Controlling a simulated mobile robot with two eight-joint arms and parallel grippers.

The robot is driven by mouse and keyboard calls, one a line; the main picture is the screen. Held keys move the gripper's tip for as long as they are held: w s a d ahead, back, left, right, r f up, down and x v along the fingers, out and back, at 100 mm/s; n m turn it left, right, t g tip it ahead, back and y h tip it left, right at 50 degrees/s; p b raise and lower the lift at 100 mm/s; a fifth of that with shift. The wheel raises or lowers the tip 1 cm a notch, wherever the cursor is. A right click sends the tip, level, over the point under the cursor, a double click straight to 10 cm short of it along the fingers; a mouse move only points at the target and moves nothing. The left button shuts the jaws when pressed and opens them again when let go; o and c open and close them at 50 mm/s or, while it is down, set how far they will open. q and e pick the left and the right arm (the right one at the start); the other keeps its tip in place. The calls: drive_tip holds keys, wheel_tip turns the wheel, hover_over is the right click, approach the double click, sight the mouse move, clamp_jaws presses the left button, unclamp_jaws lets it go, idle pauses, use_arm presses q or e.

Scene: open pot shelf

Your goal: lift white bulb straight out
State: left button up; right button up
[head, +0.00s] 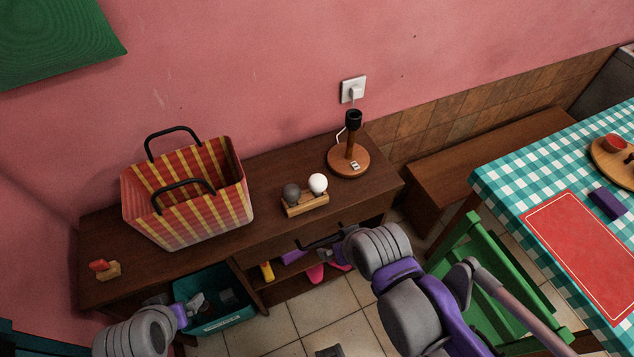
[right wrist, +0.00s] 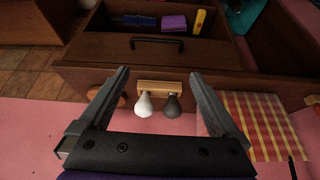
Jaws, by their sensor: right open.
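The white bulb (head: 318,183) stands in a small wooden holder (head: 305,208) on the sideboard, beside a dark grey bulb (head: 291,192). In the right wrist view the white bulb (right wrist: 144,104) is left of the grey bulb (right wrist: 173,106), with the holder (right wrist: 160,88) behind them. My right gripper (right wrist: 160,78) is open and empty, its two fingers wide apart on either side of both bulbs in that picture. I see no contact with either bulb. My left gripper (head: 196,302) is at the lower left over a teal bin; its fingers are unclear.
A wooden lamp base (head: 348,160) with an empty black socket (head: 353,119) stands right of the holder. A red and yellow striped bag (head: 190,205) stands left. The teal bin (head: 232,319) is below. A green chair (head: 478,258) and checkered table (head: 520,170) are at right.

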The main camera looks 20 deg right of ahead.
idle(0.3)
drive_tip(key=shift+c, duration=0.7)
drive_tip(key=shift+w+r, duration=0.2)
drive_tip(key=shift+w, duration=0.05)
drive_tip(key=shift+c, duration=0.8)
drive_tip(key=m+g, duration=0.2)
drive_tip(key=g, duration=0.2)
approach(318, 178)
drive_tip(key=shift+a+f, duration=0.2)
drive_tip(key=shift+a, duration=0.15)
drive_tip(key=shift+w+f, duration=0.15)
drive_tip(key=shift+f, duration=0.1)
drive_tip(key=f, duration=0.6)
drive_tip(key=w+f, duration=0.1)
drive_tip(key=f, duration=0.3)
drive_tip(key=shift+w+d+b, duration=0.1)
drive_tip(key=shift+d+b, duration=0.25)
